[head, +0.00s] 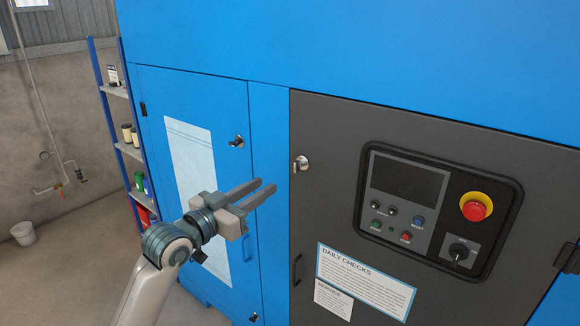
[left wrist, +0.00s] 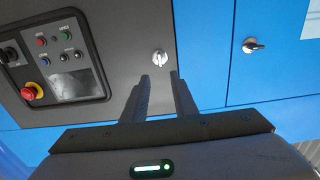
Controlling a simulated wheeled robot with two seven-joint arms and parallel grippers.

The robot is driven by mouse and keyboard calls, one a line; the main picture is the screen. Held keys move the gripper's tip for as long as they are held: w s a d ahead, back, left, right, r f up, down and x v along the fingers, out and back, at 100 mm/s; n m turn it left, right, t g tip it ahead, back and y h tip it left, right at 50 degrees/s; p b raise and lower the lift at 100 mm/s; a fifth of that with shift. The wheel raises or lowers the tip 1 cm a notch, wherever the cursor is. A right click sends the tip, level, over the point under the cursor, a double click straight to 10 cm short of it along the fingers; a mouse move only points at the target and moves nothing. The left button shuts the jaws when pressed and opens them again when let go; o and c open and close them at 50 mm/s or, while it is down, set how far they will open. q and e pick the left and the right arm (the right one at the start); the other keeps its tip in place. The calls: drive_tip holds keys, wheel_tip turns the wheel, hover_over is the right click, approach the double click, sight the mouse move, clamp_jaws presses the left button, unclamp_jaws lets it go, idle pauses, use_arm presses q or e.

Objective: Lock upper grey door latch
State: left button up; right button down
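The upper grey door latch (head: 301,163) is a small silver turn handle near the upper left edge of the dark grey door (head: 335,125). Its handle looks roughly upright. In the left wrist view the latch (left wrist: 160,58) shows just beyond the fingertips, between their lines. My left gripper (head: 269,184) is open and empty, with a gap between its two fingers. In the head view it is left of and slightly below the latch, apart from it. In the left wrist view the gripper (left wrist: 160,77) points at the grey door. My right gripper is not in view.
A similar latch with a dark handle (head: 237,141) is on the blue door (head: 228,100) to the left. A control panel (head: 420,250) with a red emergency button (head: 475,207) is on the grey door. A grey door handle (head: 297,270) is below the latch. Shelves (head: 128,150) stand far left.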

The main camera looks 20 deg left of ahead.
sight(295, 167)
use_arm(q)
drive_tip(key=p+x, duration=0.3)
drive_tip(key=x, duration=0.7)
drive_tip(key=shift+w+d, duration=0.1)
drive_tip(key=shift+x, duration=0.8)
drive_tip(key=shift+c, duration=0.6)
clamp_jaws()
